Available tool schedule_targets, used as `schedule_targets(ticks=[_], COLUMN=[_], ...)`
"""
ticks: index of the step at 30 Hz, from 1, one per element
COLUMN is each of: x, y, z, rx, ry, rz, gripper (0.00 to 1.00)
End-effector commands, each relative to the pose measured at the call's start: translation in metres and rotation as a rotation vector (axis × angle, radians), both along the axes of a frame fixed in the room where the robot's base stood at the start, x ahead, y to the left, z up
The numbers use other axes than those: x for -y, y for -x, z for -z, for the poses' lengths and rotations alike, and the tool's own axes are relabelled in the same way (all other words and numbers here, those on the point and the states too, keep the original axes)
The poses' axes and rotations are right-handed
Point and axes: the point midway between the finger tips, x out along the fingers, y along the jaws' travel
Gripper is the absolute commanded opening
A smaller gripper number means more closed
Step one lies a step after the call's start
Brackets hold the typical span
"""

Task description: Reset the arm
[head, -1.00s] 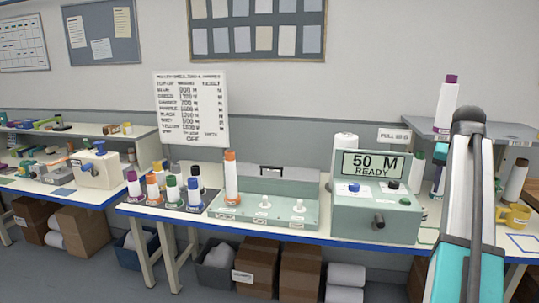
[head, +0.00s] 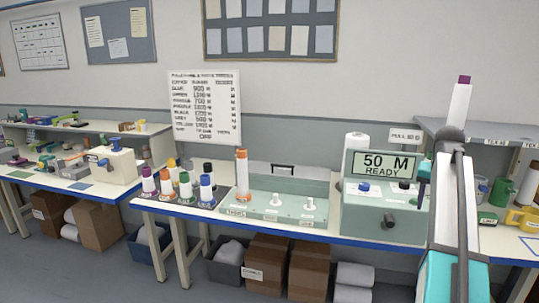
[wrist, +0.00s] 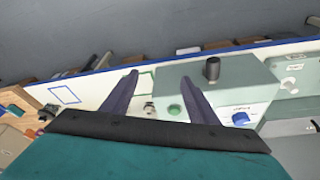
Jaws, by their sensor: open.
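My arm (head: 458,215), white with a dark strip and a teal lower part, rises at the right of the head view in front of the bench. My gripper (wrist: 160,76) shows in the wrist view as two dark fingers spread apart, with nothing between them.
The device (head: 385,215) reads "50 M READY". Left of it are a tray (head: 290,220) with an orange-topped spool (head: 242,175) and several coloured spools. A shelf (head: 490,133) stands at the right. Boxes (head: 265,262) sit below the bench.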

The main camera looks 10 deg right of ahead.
Motion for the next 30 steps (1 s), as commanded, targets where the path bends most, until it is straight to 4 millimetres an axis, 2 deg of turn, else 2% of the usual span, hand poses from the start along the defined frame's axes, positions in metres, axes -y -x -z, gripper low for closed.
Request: schedule_targets(ticks=[6,14,23,30], x=[-0.038,-0.088,-0.151,-0.203], y=[-0.021,-0.033,-0.029,-0.013], z=[0.067,0.15,0.247,0.321], rx=[-0.07,-0.161,-0.265,-0.349], ry=[-0.046,-0.1,-0.153,-0.189], rz=[-0.057,-0.122,-0.197,-0.259], gripper=[0.54,0.54,0.54,0.54])
